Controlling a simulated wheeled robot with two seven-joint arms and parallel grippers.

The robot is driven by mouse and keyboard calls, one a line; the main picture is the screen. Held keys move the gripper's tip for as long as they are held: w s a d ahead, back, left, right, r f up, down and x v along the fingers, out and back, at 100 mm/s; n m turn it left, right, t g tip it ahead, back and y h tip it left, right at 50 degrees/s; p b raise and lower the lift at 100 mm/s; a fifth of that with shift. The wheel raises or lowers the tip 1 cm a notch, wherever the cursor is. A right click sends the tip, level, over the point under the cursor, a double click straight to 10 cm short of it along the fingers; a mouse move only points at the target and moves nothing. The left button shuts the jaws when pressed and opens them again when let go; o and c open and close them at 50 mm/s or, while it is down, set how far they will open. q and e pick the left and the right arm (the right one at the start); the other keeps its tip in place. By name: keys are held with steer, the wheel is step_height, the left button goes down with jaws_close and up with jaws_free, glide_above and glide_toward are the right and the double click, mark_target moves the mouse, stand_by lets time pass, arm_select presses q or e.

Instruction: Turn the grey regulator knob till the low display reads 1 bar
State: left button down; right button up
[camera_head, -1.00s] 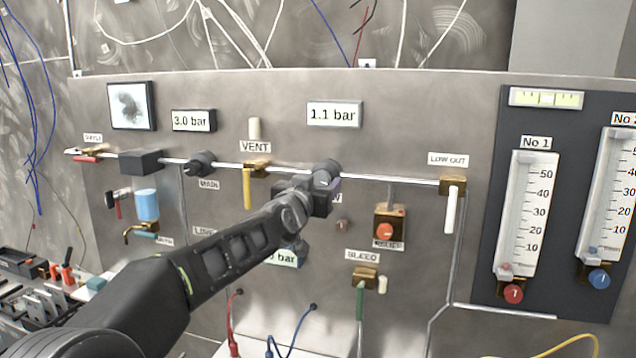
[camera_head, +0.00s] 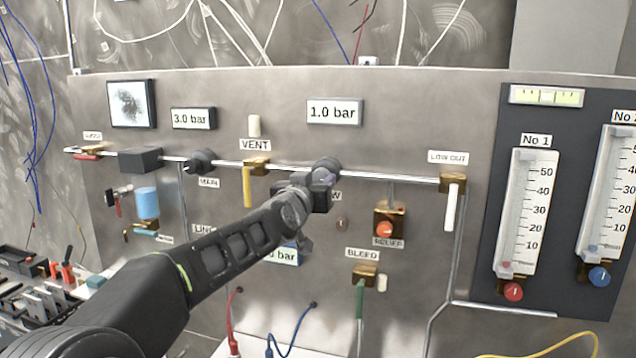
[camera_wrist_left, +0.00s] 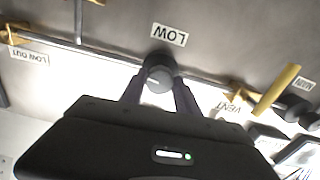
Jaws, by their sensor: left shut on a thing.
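The grey regulator knob (camera_head: 324,172) sits on the horizontal pipe below the low display (camera_head: 334,112), which reads 1.0 bar. My left gripper (camera_head: 322,182) is at the knob, and its arm covers part of the panel below. In the left wrist view the two fingers of my left gripper (camera_wrist_left: 158,88) are closed on either side of the round grey knob (camera_wrist_left: 159,72), next to the LOW label (camera_wrist_left: 169,35). My right gripper is not in view.
Another display (camera_head: 190,119) reads 3.0 bar. A yellow VENT lever (camera_head: 248,187) is left of the knob, the orange RELIEF knob (camera_head: 385,229) below right, and the white LOW OUT lever (camera_head: 451,207) further right. Another display is partly hidden behind my arm.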

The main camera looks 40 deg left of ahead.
arm_select(q)
steer(key=shift+n, duration=0.3)
steer(key=c, duration=0.9)
jaws_free()
steer(key=b+v, duration=0.2)
steer(key=v, duration=0.5)
steer(key=shift+s+d, duration=0.15)
steer(key=shift+s, duration=0.25)
